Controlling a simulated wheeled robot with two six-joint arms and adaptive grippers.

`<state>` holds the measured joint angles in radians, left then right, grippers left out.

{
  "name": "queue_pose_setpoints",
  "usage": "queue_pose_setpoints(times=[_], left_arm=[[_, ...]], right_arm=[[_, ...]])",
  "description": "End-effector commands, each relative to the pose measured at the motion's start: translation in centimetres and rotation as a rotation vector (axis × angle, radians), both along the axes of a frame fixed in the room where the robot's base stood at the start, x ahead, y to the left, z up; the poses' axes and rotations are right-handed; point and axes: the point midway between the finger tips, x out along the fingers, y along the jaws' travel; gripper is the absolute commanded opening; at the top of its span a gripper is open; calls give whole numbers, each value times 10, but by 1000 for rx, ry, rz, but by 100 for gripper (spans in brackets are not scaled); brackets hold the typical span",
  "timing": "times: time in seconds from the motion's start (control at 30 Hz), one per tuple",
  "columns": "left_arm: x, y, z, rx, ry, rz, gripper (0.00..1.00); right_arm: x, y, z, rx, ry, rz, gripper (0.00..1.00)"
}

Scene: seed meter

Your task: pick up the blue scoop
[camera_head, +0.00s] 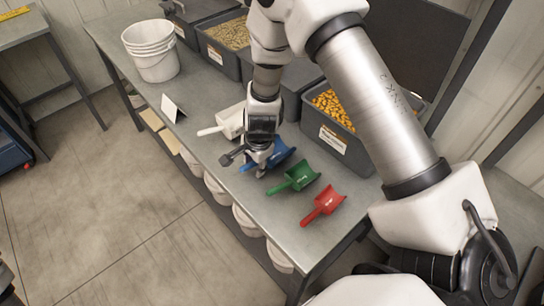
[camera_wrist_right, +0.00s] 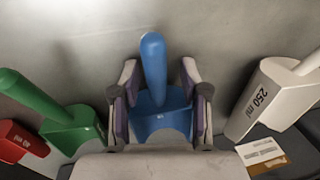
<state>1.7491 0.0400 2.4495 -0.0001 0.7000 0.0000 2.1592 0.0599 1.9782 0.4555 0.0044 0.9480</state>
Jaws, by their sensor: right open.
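The blue scoop (camera_head: 281,154) lies on the grey metal table between the white scoop and the green scoop. My right gripper (camera_head: 250,163) is above it and partly hides it in the head view. In the right wrist view the blue scoop (camera_wrist_right: 154,68) points its handle away from my wrist, and its body sits between the two open fingers of my right gripper (camera_wrist_right: 157,90). I cannot tell whether the fingers touch it. My left gripper is not in view.
The green scoop (camera_head: 297,177) and red scoop (camera_head: 323,205) lie nearer, and the white scoop (camera_head: 230,121) lies farther off. Grey bins, one with yellow corn (camera_head: 335,108), line the back. White buckets (camera_head: 153,62) and a folded card (camera_head: 172,108) stand on the far left part.

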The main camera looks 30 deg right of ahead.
Motion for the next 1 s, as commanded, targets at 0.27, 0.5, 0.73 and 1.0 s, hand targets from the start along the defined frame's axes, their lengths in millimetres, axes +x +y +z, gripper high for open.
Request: queue_pose_setpoints(times=[0.27, 0.5, 0.73, 1.0], left_arm=[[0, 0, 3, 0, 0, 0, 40], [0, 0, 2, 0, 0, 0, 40], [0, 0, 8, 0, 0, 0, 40], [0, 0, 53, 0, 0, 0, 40]], right_arm=[[0, 0, 3, 0, -1, 1, 0], [0, 0, 3, 0, -1, 1, 0], [0, 0, 8, 0, 0, 1, 0], [-1, -1, 56, -1, -1, 9, 0]])
